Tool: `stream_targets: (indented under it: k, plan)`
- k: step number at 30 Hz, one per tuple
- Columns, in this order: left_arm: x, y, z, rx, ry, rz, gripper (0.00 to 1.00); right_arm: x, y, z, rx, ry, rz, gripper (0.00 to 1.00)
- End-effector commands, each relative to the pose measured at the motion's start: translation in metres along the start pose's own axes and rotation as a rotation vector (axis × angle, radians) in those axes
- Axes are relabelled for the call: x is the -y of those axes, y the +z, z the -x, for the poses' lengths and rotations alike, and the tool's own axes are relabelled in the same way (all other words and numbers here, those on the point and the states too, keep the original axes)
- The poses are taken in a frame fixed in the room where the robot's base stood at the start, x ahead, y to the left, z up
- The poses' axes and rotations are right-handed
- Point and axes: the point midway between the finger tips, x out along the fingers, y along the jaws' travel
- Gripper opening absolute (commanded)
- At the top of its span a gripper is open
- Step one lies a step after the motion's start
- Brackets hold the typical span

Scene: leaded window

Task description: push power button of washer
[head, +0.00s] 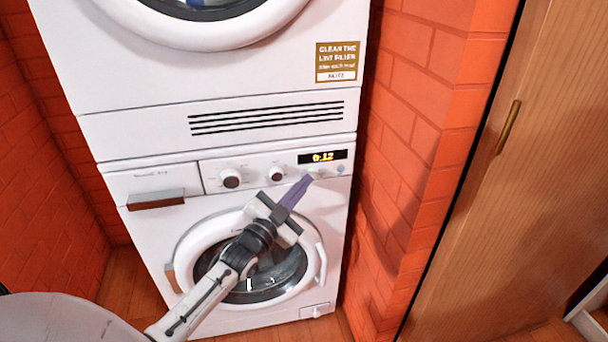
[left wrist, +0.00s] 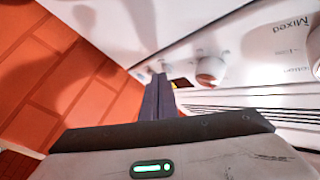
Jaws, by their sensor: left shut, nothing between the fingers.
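The white washer (head: 148,228) is the lower machine of a stack in the head view. Its control panel has two round knobs (head: 231,179), a lit display (head: 323,156) reading 0:12 and small round buttons (head: 340,169) below the display. My left gripper (head: 307,179) is shut and empty, its purple fingertips at or just in front of the panel below the display, partly covering the button area. In the left wrist view the shut fingers (left wrist: 157,86) point at the panel beside a knob (left wrist: 211,69). I cannot tell whether they touch a button. My right gripper is not in view.
A white dryer (head: 120,70) with a brown label (head: 337,62) stands on top of the washer. Red brick walls (head: 405,130) flank the stack closely. A wooden door (head: 530,180) stands at the right. A drawer handle (head: 156,199) sticks out on the washer's left.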

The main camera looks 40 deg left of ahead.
Motion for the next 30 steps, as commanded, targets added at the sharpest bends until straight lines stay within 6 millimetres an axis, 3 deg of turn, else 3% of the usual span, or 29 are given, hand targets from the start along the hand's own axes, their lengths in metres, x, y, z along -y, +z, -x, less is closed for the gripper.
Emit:
stream_targets:
  k: [15,30]
  plan:
    - [-0.005,-0.007,0.008,0.001,0.001,0.0,0.0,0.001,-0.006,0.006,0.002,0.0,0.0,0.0]
    - [-0.029,-0.032,0.042,0.001,0.001,0.002,0.0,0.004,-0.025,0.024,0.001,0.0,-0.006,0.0]
